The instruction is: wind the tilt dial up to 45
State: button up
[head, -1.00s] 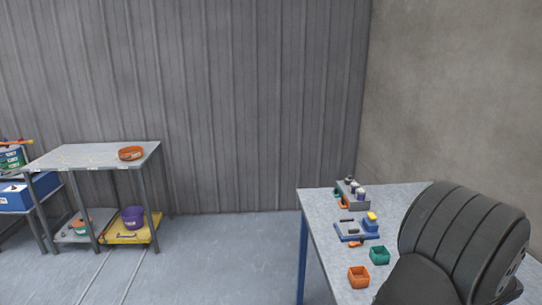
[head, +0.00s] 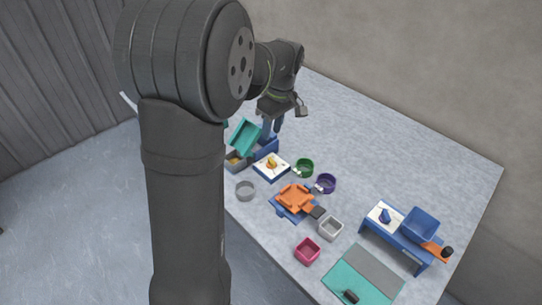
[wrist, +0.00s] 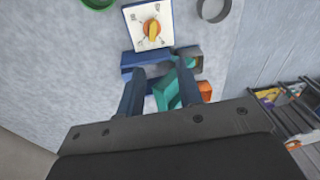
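A white dial plate (head: 271,167) with an orange dial and yellow pointer lies on the table beside a blue block and a tilted teal tray (head: 244,136). In the wrist view the dial (wrist: 152,28) is ahead of my fingers, its pointer running nearly straight along the picture; the scale marks are too small to read. My gripper (head: 272,128) is above the teal tray and blue block, apart from the dial. In the wrist view my gripper (wrist: 160,95) has its two fingers spread, with part of the teal tray (wrist: 167,92) showing between and beyond them.
A second white plate with a blue knob (head: 385,216) is on a blue stand at right. Green (head: 304,168), purple (head: 326,184) and grey bowls (head: 245,191) lie close to the dial. An orange tray (head: 294,197) is in front. The table's far right is clear.

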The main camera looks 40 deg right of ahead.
aim_at(272, 160)
notch_tip(272, 160, up, 6)
jog(key=m+g+h, duration=0.1)
jog(key=m, duration=0.4)
jog(key=f, duration=1.7)
jog(key=shift+s+a, duration=0.1)
jog(key=shift+a, duration=0.15)
grip_shut()
